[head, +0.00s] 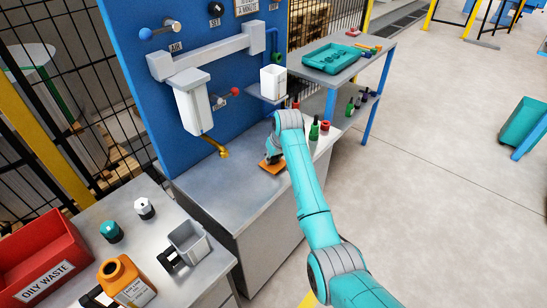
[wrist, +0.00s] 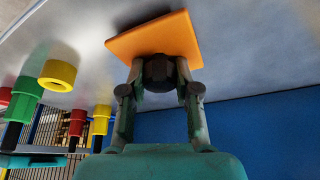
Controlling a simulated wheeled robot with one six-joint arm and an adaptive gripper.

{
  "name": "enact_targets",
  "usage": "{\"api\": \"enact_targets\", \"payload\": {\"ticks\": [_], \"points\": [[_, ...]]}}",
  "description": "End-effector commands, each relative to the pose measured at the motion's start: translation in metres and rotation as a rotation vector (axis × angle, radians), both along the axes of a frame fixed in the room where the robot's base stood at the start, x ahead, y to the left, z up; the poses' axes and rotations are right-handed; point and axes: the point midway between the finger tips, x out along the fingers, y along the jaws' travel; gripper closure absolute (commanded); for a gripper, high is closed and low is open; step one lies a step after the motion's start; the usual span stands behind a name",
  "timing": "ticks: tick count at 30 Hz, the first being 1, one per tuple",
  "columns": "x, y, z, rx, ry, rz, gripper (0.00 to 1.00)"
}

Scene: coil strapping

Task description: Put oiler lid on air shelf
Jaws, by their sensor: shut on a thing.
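My gripper (wrist: 158,75) is shut on a dark, round, knob-like piece (wrist: 158,70), which looks like the oiler lid.
Green (head: 314,130) and red (head: 325,126) pieces stand right of my arm. A yellow ring (wrist: 57,75) shows in the wrist view. A brass tap (head: 217,147) juts over the bench (head: 215,185). A teal tray (head: 333,58) lies on the far table. The bench's left part is clear.

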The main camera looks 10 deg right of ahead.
Motion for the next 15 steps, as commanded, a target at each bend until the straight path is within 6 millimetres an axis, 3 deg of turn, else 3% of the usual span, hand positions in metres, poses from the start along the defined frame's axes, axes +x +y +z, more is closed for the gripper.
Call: {"api": "enact_targets", "payload": {"ticks": [9, 10, 12, 15], "points": [[0.0004, 0.0000, -0.0016, 0.000, -0.001, 0.000, 1.00], [0.0004, 0.0000, -0.0016, 0.000, -0.001, 0.000, 0.64], [0.0004, 0.0001, -0.0015, 0.000, -0.001, 0.000, 0.46], [0.0003, 0.0001, -0.0014, 0.000, -0.001, 0.000, 0.44]]}}
